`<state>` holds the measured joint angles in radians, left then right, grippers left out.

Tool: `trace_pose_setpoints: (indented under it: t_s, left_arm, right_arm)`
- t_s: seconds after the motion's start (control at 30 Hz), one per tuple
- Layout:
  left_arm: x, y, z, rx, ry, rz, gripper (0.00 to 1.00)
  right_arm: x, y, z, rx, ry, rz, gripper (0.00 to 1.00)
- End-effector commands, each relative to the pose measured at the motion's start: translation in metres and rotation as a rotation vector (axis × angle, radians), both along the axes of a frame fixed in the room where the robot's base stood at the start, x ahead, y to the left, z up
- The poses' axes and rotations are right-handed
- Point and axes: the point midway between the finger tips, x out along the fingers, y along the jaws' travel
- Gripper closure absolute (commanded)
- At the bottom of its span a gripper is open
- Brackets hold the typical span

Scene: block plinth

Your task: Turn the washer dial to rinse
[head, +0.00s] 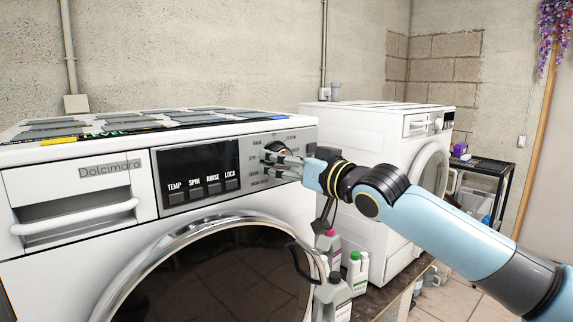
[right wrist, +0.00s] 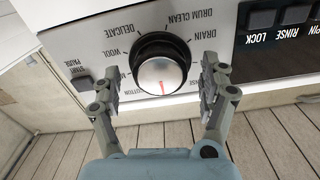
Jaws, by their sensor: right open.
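The washer (head: 200,215) is a white front-loader with a dark round door, seen at the left of the head view. Its dial (right wrist: 161,74) is a black-rimmed silver knob with a red mark, shown upside down in the right wrist view. The red mark points toward the bottom of that picture. Printed labels around it include DELICATE, DRUM CLEAN, DRAIN and WOOL; some are hidden by my fingers. My right gripper (head: 283,160) is open at the dial. In the wrist view its fingers (right wrist: 160,90) stand on either side of the knob, with a gap visible.
TEMP, SPIN, RINSE and LOCK buttons (head: 202,186) lie left of the dial. A second white machine (head: 375,175) stands to the right, and detergent bottles (head: 335,275) stand between the machines. A dark shelf rack (head: 485,175) stands farther right.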

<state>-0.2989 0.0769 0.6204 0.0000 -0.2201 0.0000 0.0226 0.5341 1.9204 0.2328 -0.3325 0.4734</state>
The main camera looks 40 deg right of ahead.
Motion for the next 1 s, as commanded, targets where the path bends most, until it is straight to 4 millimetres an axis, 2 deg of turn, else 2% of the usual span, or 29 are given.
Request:
trace_pose_setpoints:
  t_s: [0.23,0.67,1.0]
  left_arm:
    - [-0.0010,0.0017,0.0001,0.002,0.001,-0.001,0.45]
    - [-0.0014,0.0028,0.0002,0.003,0.002,-0.001,0.45]
    - [-0.0015,0.0028,-0.0010,0.003,0.002,-0.002,0.45]
  right_arm:
    - [0.0006,0.0002,0.0003,-0.001,0.000,0.000,0.22]
    - [0.0004,0.0001,0.0002,-0.001,0.000,0.000,0.78]
    - [0.0005,0.0000,0.0001,-0.057,-0.004,0.000,0.79]
